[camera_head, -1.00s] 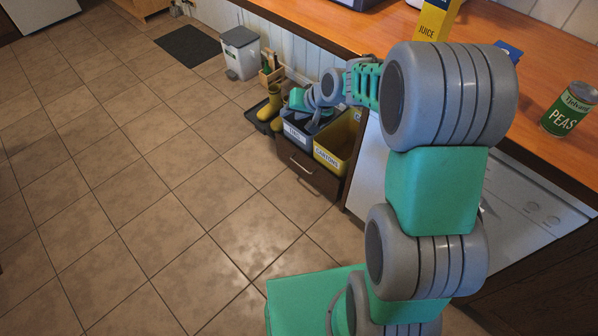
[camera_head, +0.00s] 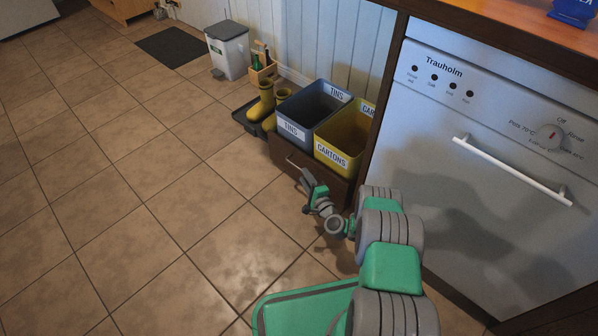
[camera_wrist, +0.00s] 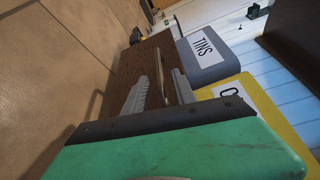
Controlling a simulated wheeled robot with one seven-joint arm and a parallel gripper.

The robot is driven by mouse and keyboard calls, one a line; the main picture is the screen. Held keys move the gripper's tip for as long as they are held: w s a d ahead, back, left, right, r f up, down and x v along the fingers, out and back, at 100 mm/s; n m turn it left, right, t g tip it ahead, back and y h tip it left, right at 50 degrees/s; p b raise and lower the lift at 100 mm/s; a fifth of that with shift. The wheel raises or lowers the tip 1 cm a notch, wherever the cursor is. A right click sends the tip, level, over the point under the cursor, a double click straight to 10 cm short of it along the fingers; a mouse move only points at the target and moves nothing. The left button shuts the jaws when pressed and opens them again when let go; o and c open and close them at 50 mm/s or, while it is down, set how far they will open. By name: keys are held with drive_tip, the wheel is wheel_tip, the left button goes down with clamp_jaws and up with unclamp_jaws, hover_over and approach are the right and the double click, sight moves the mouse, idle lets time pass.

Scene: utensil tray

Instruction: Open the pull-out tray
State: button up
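The pull-out tray has a dark brown wooden front (camera_head: 327,180) with a thin bar handle (camera_head: 292,163). It carries the grey TINS bin (camera_head: 291,131) and the yellow CARTONS bin (camera_head: 332,156). My gripper (camera_head: 302,176) is low in front of the tray, close to the handle. In the wrist view, the two grey fingers of my gripper (camera_wrist: 160,92) are apart, facing the brown front (camera_wrist: 130,66). A thin bar shows between them, apparently the handle (camera_wrist: 158,72). Whether a finger touches it is unclear. My wrist hides part of the tray front.
The dishwasher (camera_head: 490,150) stands right of the tray, with a projecting white handle (camera_head: 510,171). Yellow boots (camera_head: 262,104) on a dark mat, a wooden caddy (camera_head: 263,73) and a pedal bin (camera_head: 228,50) stand to the left. The tiled floor in front is clear.

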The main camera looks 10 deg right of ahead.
sight(299, 168)
drive_tip(key=b+x, duration=0.2)
drive_tip(key=x, duration=0.3)
drive_tip(key=shift+a+f, duration=0.1)
drive_tip(key=shift+f, duration=0.05)
drive_tip(key=shift+w+a, duration=0.1)
drive_tip(key=shift+w, duration=0.4)
drive_tip(key=shift+c, duration=0.4)
clamp_jaws()
idle(0.3)
